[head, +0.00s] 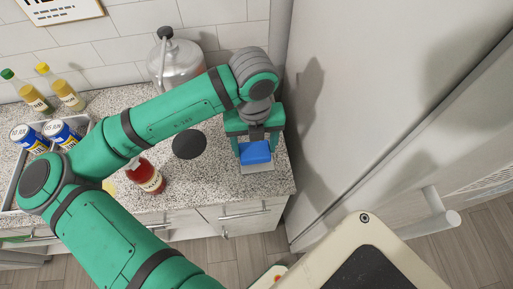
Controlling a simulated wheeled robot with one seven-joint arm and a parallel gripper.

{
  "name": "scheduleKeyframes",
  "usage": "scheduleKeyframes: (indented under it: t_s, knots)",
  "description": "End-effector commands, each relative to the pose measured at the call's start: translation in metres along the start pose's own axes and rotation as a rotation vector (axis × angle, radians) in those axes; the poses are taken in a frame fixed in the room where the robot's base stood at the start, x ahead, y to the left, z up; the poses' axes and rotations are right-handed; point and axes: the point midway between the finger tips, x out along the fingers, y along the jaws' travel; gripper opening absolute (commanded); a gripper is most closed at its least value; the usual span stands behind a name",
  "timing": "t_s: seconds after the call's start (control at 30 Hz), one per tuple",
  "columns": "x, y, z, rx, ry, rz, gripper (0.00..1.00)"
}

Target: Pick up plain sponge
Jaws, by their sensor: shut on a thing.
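A plain blue block (254,153), which looks like the sponge, is between the fingers of my gripper (255,148) at the right end of the speckled counter. My gripper points down and is shut on this block. A pale grey flat patch or holder (257,168) shows just below and in front of the block. I cannot tell whether the block touches it or the counter. My wrist hides the top and back of the block.
A red-labelled bottle (150,180) and a dark round disc (189,144) are left of my gripper. A glass dispenser (176,62) stands behind my arm. Cans (62,133) sit in a tray at left, with two bottles (60,88) behind. A tall pale fridge (370,110) borders the counter's right.

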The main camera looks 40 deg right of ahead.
Motion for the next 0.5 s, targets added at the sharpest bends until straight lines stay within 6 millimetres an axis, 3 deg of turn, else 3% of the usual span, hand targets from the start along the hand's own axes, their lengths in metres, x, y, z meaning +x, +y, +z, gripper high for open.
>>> scheduleKeyframes:
  t_s: [0.3, 0.5]
  knots:
    - [-0.052, 0.037, -0.025, -0.003, -0.002, 0.001, 0.44]
    - [-0.067, 0.068, -0.046, -0.005, -0.002, 0.0, 0.44]
